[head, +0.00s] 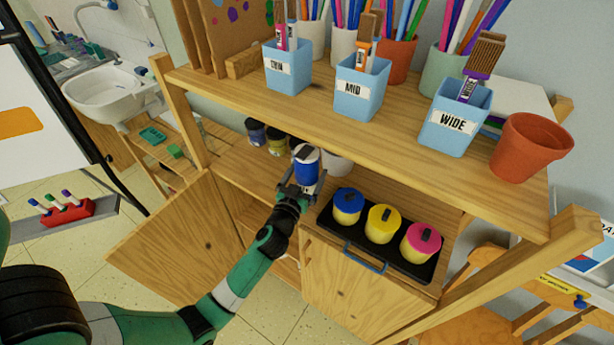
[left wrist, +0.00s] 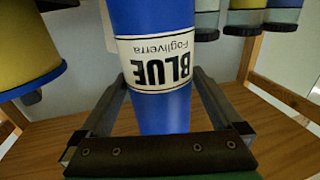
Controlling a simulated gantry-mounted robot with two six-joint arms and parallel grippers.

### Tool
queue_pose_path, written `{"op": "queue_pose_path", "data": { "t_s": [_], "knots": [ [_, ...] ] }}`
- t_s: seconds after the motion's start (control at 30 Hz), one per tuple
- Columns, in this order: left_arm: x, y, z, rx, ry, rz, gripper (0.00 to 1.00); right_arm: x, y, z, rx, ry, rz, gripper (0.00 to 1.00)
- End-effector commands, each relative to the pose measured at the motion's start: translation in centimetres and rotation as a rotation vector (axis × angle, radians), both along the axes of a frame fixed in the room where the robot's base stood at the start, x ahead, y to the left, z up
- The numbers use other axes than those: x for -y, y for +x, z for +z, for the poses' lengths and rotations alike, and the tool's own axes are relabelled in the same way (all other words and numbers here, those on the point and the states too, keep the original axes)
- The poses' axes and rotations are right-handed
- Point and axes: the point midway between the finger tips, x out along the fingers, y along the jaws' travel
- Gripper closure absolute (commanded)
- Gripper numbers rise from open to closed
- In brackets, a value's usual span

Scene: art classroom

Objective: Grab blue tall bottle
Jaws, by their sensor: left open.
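The tall blue bottle (head: 308,173) stands on the lower shelf of the wooden unit, under the edge of the upper shelf. In the left wrist view the bottle (left wrist: 160,118) fills the middle, with a white label reading "BLUE Fogliverra" upside down. My left gripper (head: 298,188) is at the bottle, its jaws open. In the left wrist view its fingers (left wrist: 160,100) lie on either side of the bottle; whether they touch it I cannot tell. The bottle's base is hidden in the head view. My right gripper is not in view.
A dark tray (head: 432,272) with blue, yellow and pink lidded jars lies right of the bottle. Small dark-lidded jars (head: 277,141) stand to its left, and a white pot (head: 338,165) behind. Brush cups (head: 362,90) and a terracotta pot (head: 530,148) stand on the upper shelf.

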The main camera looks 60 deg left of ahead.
Motion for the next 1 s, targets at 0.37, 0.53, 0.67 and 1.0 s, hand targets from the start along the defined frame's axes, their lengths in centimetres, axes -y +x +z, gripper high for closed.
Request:
{"op": "queue_pose_path", "data": {
  "t_s": [0.37, 0.53, 0.67, 1.0],
  "knots": [
    [0.01, 0.01, -0.02, 0.0, 0.0, 0.0, 0.34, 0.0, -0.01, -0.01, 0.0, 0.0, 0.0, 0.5],
    [0.02, 0.01, -0.02, 0.0, 0.0, 0.0, 0.65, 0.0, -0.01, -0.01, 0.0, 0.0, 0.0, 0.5],
    [0.03, 0.0, -0.02, 0.0, 0.0, 0.0, 0.88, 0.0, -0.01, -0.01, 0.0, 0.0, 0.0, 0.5],
    [0.03, 0.04, 0.21, 0.004, 0.002, -0.001, 1.0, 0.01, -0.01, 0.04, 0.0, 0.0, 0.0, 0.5]
  ]
}}
